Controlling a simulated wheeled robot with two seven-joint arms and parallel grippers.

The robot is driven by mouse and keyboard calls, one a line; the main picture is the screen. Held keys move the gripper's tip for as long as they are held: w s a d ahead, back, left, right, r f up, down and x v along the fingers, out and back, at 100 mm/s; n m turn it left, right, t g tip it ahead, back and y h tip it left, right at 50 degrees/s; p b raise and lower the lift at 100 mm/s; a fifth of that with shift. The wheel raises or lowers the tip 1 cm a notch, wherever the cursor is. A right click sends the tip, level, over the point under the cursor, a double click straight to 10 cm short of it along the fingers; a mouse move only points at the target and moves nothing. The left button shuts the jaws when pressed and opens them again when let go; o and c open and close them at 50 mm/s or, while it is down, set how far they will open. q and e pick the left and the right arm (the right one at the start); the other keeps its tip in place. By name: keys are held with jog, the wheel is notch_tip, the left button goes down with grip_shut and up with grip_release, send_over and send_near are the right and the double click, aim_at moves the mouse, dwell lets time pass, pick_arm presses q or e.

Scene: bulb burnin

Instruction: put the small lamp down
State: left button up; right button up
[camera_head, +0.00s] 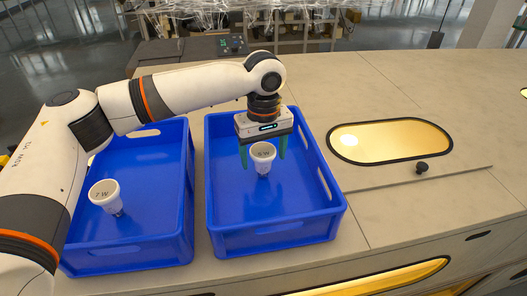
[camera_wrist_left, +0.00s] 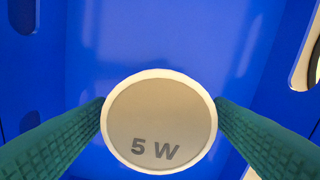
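A small white lamp (camera_head: 263,152) marked 5 W is between the green fingers of my left gripper (camera_head: 264,156), inside the right blue crate. Its round face points up and its narrow base points down. In the left wrist view, the lamp (camera_wrist_left: 160,115) has a finger against each side of its rim, so the left gripper (camera_wrist_left: 160,110) appears shut on it. Whether its base touches the crate floor I cannot tell. A larger white lamp (camera_head: 104,194) marked 7 W stands in the left blue crate, apart from the gripper. My right gripper is not in view.
The right blue crate (camera_head: 277,238) and the left blue crate (camera_head: 128,257) stand side by side on a beige worktop (camera_head: 400,210). A glowing oval opening (camera_head: 390,142) and a black knob (camera_head: 421,167) lie to the right. A dark device (camera_head: 232,45) stands behind the crates.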

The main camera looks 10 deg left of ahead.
pick_arm(q)
jog(key=shift+r, duration=0.1)
notch_tip(320, 180, up, 12)
jog(key=b, duration=0.4)
jog(key=shift+b, duration=0.35)
